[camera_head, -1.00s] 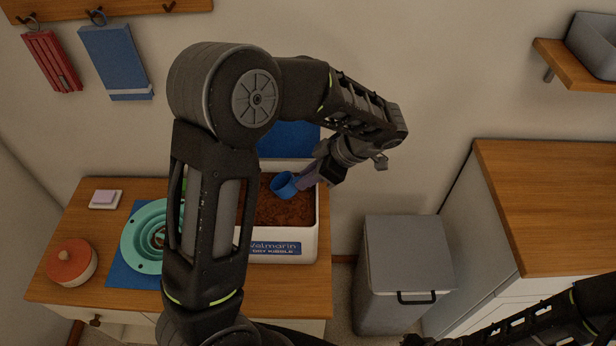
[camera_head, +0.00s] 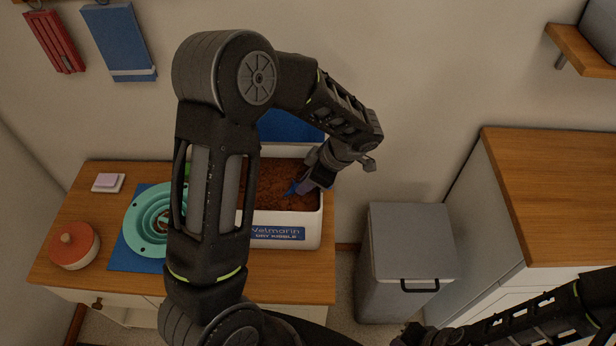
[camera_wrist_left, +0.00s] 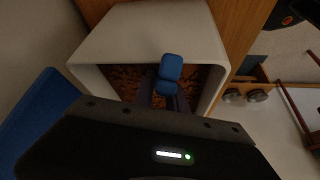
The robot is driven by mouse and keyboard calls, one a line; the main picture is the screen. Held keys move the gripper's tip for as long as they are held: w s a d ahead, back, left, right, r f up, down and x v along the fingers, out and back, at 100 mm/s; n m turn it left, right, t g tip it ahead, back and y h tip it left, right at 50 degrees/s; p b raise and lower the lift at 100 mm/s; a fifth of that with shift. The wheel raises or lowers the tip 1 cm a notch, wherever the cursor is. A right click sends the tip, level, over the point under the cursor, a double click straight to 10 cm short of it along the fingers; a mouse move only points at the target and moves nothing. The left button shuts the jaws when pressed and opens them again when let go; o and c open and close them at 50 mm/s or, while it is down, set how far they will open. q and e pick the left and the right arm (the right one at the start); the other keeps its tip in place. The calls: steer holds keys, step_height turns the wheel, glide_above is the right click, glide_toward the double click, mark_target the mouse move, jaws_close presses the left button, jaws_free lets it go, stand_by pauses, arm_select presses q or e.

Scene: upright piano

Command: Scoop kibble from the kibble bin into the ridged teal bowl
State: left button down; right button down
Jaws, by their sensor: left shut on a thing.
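The kibble bin (camera_head: 311,226) is a white box of brown kibble (camera_head: 268,186) on the wooden cabinet; its white wall also shows in the left wrist view (camera_wrist_left: 140,35). My left gripper (camera_head: 311,180) is over the bin's right side, shut on a blue scoop (camera_head: 293,187). The scoop's bowl is down at the kibble and partly hidden; the scoop also shows in the left wrist view (camera_wrist_left: 170,72). The ridged teal bowl (camera_head: 146,222) sits left of the bin, partly covered by my left arm. My right gripper (camera_head: 410,335) is at the bottom edge, its jaws unclear.
The bowl rests on a blue mat (camera_head: 125,259). An orange-lidded jar (camera_head: 73,246) and a small white dish with a pink block (camera_head: 107,183) stand to the left. A grey lidded trash can (camera_head: 410,245) and a wood-topped counter (camera_head: 550,195) are on the right.

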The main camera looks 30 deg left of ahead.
mark_target(293, 188)
arm_select(q)
steer(key=a+f+y, duration=0.1)
steer(key=a+y, duration=0.1)
steer(key=shift+s+a+f+b, duration=0.3)
steer(key=shift+s+a+f, duration=0.05)
steer(key=shift+f, duration=0.05)
steer(key=shift+s+a+f+g+y+b, duration=0.1)
steer(key=shift+a+f+g+y+b, duration=0.4)
steer(key=shift+b, duration=0.4)
steer(key=shift+s+f+y+b, duration=0.2)
steer(key=shift+y+b, duration=0.2)
steer(key=shift+b, duration=0.45)
steer(key=y+b, duration=0.2)
steer(key=b, duration=0.1)
steer(key=shift+d+f, duration=0.15)
steer(key=shift+f, duration=0.15)
steer(key=r+p, duration=0.3)
steer(key=r+y+p, duration=0.1)
steer(key=r+p, duration=0.2)
steer(key=r+y+p, duration=0.1)
steer(key=r+p, duration=0.2)
steer(key=shift+w+r+g, duration=0.2)
steer(key=shift+w+g, duration=0.05)
steer(key=shift+g, duration=0.15)
steer(key=shift+r+p, duration=0.35)
steer(key=shift+r, duration=0.85)
